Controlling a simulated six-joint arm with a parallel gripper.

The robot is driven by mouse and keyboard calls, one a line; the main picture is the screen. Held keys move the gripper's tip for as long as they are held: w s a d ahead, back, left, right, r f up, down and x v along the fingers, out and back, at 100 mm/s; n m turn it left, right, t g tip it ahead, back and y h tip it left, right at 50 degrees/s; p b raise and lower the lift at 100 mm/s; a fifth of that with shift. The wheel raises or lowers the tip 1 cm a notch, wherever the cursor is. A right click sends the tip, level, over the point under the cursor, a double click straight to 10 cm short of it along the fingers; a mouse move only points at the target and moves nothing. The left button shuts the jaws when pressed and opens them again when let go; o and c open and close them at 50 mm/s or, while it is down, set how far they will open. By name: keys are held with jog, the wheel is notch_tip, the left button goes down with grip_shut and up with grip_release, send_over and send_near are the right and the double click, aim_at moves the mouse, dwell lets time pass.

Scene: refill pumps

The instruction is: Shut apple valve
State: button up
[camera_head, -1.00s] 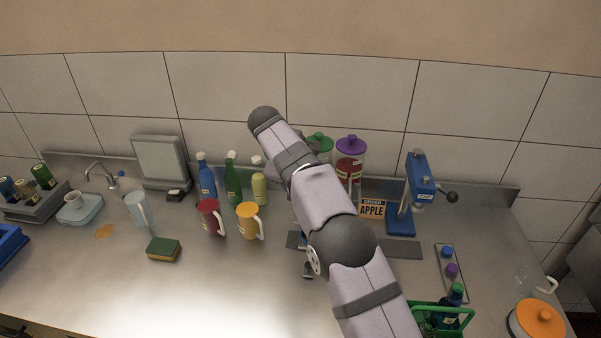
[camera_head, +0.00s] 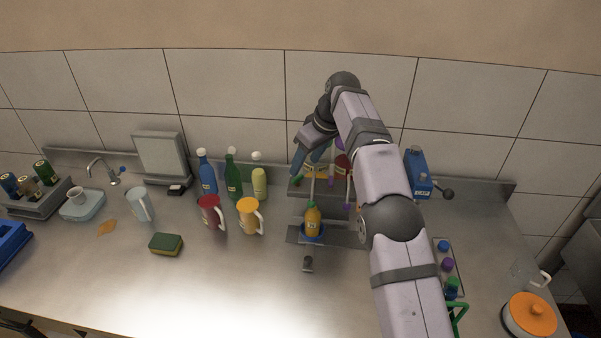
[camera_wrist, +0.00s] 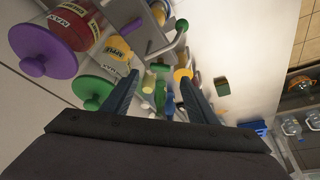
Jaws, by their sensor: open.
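The apple dispenser shows in the wrist view as a clear jar with a green lid (camera_wrist: 92,88) and a yellow label reading APPLE. A small green handle (camera_head: 297,181), which looks like its valve, sits at the left front of the dispenser stand in the head view. Whether it is open or shut is not clear. My gripper (camera_head: 312,150) is open beside the green-lidded jar, above and behind the handle. In the wrist view its two fingers (camera_wrist: 160,92) are spread, with nothing clearly held. An orange-filled bottle (camera_head: 312,221) stands upright below the stand on a blue base.
A second dispenser with a purple lid (camera_wrist: 47,52) holds red liquid, beside the green-lidded one. A yellow mug (camera_head: 249,216), a red mug (camera_head: 210,215) and several bottles stand left. A blue press (camera_head: 417,172) stands right.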

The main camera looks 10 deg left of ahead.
aim_at(298, 177)
jog(key=shift+p+x, duration=0.6)
jog(key=shift+x, duration=2.4)
jog(key=c, duration=1.1)
